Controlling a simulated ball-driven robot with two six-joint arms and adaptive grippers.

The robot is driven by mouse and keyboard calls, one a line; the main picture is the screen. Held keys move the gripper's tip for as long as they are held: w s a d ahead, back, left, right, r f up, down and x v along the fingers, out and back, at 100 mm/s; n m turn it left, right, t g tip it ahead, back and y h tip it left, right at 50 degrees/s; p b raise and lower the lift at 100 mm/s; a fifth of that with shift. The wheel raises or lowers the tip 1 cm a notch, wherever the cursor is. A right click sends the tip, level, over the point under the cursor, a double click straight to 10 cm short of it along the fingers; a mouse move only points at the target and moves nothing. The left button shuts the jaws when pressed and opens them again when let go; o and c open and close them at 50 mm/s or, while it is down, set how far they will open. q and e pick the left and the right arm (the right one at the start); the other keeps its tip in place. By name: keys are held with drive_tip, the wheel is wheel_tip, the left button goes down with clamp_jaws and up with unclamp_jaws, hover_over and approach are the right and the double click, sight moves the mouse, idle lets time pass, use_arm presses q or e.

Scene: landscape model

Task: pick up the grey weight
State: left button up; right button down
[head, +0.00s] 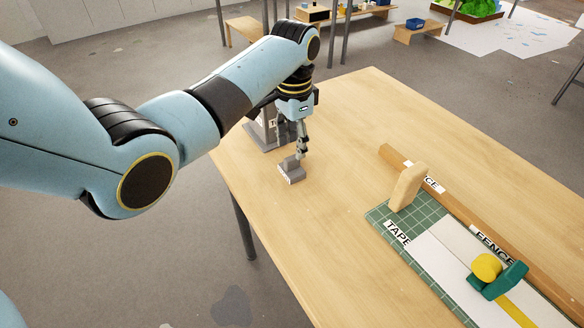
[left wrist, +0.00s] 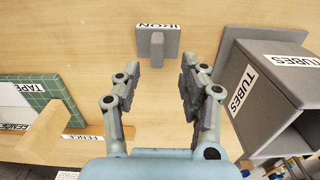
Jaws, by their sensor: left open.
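The grey weight (head: 291,171) is a small block with a raised grip on top, standing on the wooden table near its left edge. My left gripper (head: 299,150) points down just above and beside the weight in the head view. In the left wrist view the left gripper (left wrist: 159,68) is open and empty, its fingers spread to either side of the weight's grip, with the weight just beyond the fingertips. I cannot tell whether they touch. My right gripper is not in view.
A grey box labelled TUBES (left wrist: 255,95) stands close beside the left gripper. A green mat (head: 380,216) labelled TAPE, a wooden fence strip (head: 455,204), an upright wooden piece (head: 406,187) and a green tape holder (head: 507,281) lie to the right. The middle of the table is clear.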

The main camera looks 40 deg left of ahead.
sight(292, 157)
use_arm(q)
drive_tip(key=f, duration=0.4)
drive_tip(key=shift+s+f, duration=0.2)
drive_tip(key=shift+s, duration=0.15)
clamp_jaws()
drive_tip(key=shift+r, duration=0.1)
